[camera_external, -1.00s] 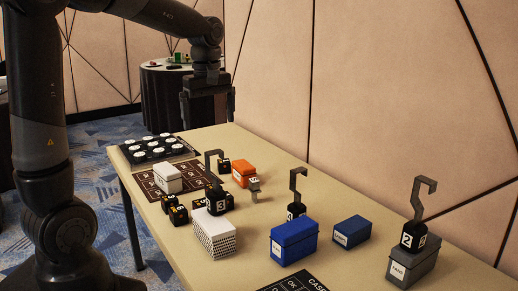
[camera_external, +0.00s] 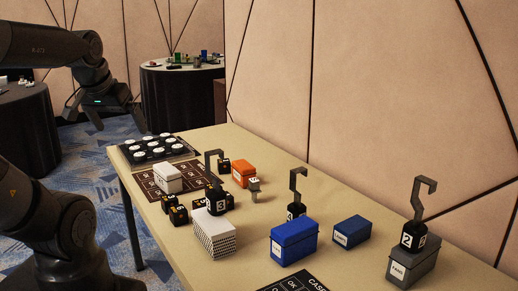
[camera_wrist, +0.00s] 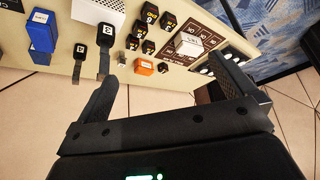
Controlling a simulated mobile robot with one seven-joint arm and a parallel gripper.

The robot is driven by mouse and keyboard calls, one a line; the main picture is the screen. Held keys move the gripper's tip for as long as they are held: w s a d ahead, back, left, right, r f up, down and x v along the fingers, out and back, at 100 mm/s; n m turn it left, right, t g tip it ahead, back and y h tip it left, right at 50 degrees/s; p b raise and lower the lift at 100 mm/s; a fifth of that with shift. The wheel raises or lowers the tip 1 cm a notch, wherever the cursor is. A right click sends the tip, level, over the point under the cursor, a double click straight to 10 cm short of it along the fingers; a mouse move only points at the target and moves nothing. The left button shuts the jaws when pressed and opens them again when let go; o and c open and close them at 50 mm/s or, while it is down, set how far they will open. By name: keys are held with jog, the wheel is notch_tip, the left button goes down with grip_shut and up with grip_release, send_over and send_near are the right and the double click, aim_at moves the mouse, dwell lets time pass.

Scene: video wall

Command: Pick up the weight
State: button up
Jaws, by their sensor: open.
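Several black hooked weights stand on the table. The weight marked 3 (camera_external: 217,201) stands behind a white patterned box, among small black cubes. Another weight (camera_external: 297,209) stands behind a blue box that partly hides its number. The weight marked 2 (camera_external: 407,237) stands at or on a grey box at the right. Two hooked weights also show in the wrist view, one at the left (camera_wrist: 78,52) and one beside it (camera_wrist: 106,35). My gripper (camera_external: 115,118) is open and empty, left of the table and apart from every weight. Its spread fingers show in the wrist view (camera_wrist: 165,75).
Beside the weights are a blue box (camera_external: 294,243), a smaller blue box (camera_external: 351,232), a white patterned box (camera_external: 213,234), an orange box (camera_external: 244,174) and a small grey piece (camera_external: 255,188). A tray of white discs (camera_external: 154,148) lies at the far end. The wall borders the table's right side.

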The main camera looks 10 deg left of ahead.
jog(key=shift+s+a, duration=0.1)
jog(key=shift+s, duration=0.05)
jog(key=shift+c, duration=0.3)
jog(key=c, duration=0.7)
jog(key=shift+o, duration=0.2)
jog(key=m+g, duration=0.6)
jog(key=m, duration=2.1)
send_over(214, 152)
jog(key=f, duration=0.2)
notch_tip(214, 152, down, 10)
jog(key=shift+f, duration=0.1)
